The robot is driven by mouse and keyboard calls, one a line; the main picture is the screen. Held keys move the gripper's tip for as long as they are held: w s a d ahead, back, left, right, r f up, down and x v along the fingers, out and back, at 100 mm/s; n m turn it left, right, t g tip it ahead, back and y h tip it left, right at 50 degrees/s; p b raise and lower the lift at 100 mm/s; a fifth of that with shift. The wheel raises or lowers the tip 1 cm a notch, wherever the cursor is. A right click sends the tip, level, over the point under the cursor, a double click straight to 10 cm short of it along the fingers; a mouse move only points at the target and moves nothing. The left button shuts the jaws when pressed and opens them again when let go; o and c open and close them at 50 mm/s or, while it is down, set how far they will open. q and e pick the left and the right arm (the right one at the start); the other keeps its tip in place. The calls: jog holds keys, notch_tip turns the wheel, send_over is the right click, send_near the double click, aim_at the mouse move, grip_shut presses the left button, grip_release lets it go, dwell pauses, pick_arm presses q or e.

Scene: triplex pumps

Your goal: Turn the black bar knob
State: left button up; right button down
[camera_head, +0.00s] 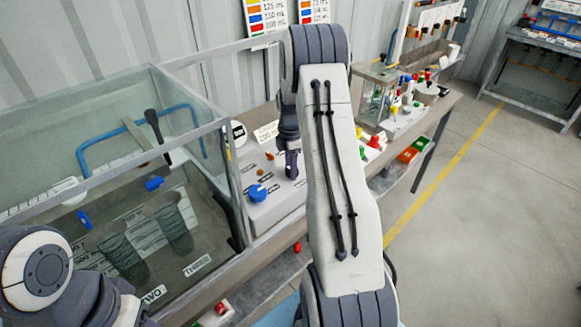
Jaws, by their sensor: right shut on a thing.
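A white control panel (275,208) with small labels and several knobs stands on the bench, right of the glass tank. My right arm reaches over it from above. My right gripper (291,171) points down at the panel's upper right part and is shut at the place of the black bar knob. The fingers hide the knob, so its angle cannot be seen. A round blue knob (257,193) and a small orange knob (270,156) sit left of the gripper, apart from it. My left arm shows at the lower left; its gripper is out of view.
A glass tank (190,70) with blue pipes and cylinders fills the left. The floor at right is clear, with a yellow line (445,175).

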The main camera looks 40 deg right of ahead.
jog(key=shift+c, duration=1.3)
grip_release()
notch_tip(320, 180, up, 11)
jog(key=b, duration=0.2)
jog(key=shift+f, duration=0.2)
